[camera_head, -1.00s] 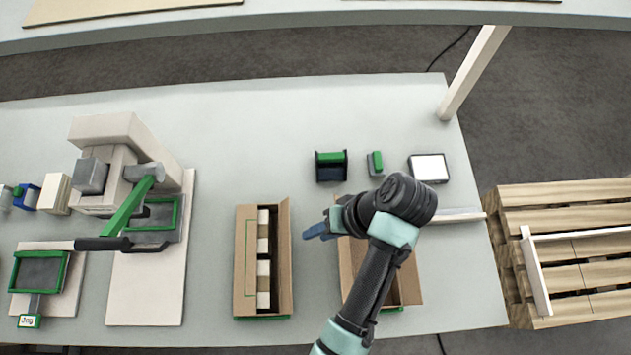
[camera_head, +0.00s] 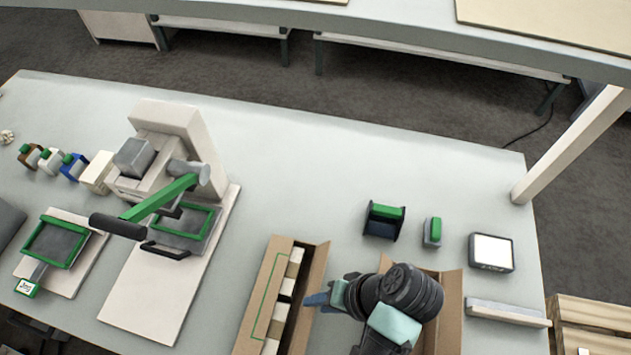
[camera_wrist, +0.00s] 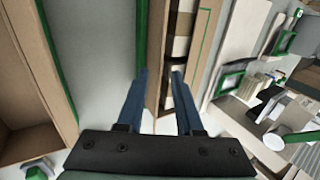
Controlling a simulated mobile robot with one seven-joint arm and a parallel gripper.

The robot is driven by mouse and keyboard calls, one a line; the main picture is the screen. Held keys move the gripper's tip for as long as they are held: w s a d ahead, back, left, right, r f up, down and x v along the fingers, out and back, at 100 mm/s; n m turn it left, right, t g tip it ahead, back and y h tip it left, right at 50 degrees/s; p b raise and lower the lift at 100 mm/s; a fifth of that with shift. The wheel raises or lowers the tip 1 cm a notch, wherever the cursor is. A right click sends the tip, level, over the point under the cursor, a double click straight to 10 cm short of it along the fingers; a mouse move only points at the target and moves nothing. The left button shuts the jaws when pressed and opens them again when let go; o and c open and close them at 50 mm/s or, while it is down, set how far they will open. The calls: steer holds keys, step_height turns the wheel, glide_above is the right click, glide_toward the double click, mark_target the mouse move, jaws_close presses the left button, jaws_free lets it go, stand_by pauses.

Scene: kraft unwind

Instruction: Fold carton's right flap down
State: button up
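The left carton (camera_head: 275,300) is a long brown box with several pale blocks inside. Its left flap has a green outline, and its right flap (camera_head: 316,270) stands raised along the right edge. My gripper (camera_head: 316,300) is beside this flap, its blue fingers pointing left. In the wrist view the fingers (camera_wrist: 162,80) are apart, and the brown flap (camera_wrist: 157,50) shows between them. Whether they touch it I cannot tell. A second open carton (camera_head: 450,305) is to the right, partly hidden by my arm.
A green-handled press (camera_head: 160,200) on a pale board stands left. A dark holder (camera_head: 383,220), a small green-topped block (camera_head: 432,232) and a white-topped box (camera_head: 491,252) lie behind the cartons. A pale bar (camera_head: 508,312) lies right. The table behind the cartons is largely clear.

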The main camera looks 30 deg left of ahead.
steer(key=shift+x, duration=1.2)
jaws_close()
stand_by(0.6)
